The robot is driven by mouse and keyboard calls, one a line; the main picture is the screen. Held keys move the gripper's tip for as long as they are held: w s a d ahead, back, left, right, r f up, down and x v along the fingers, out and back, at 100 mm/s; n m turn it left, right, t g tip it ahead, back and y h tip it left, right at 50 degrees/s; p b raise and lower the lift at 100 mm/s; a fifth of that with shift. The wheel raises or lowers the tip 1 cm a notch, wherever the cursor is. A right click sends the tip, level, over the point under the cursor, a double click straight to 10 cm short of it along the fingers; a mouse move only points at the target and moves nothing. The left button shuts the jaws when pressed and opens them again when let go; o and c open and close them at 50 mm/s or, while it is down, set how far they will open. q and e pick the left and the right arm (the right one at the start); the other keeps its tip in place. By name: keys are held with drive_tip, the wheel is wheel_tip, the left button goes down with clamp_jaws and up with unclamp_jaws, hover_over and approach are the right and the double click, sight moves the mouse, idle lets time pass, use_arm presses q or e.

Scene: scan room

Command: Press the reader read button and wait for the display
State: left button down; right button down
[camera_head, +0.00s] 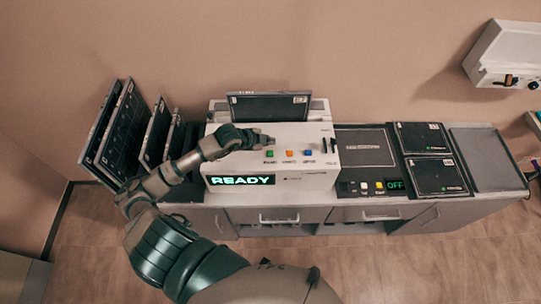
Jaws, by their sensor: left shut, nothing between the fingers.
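The reader (310,172) is a white box on the cabinet, with a dark cassette (268,107) standing in its top at the back. Its front display (241,180) is lit and shows READY. A green button (270,153), an orange button (289,153) and a blue button (308,153) sit in a row on its sloped panel; their labels are too small to read. My left gripper (266,140) is shut and empty, just above and behind the green button. I cannot tell if it touches the panel. My right gripper is not in view.
A second device (364,150) to the right has a small display (395,185) showing OFF. Dark panels (418,138) lie farther right. Several dark plates (125,130) stand tilted at the left. A wall unit (507,55) hangs upper right. The cabinet's right end (487,158) is bare.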

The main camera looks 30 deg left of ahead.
sight(269, 154)
use_arm(q)
drive_tip(key=f+b, duration=0.2)
drive_tip(key=f, duration=0.2)
drive_tip(key=shift+a+f, duration=0.15)
drive_tip(key=shift+a, duration=0.05)
drive_tip(key=shift+f+b, duration=0.35)
drive_tip(key=shift+b, duration=0.1)
drive_tip(key=shift+d, duration=0.2)
drive_tip(key=shift+a, duration=0.15)
idle(0.4)
drive_tip(key=shift+f, duration=0.3)
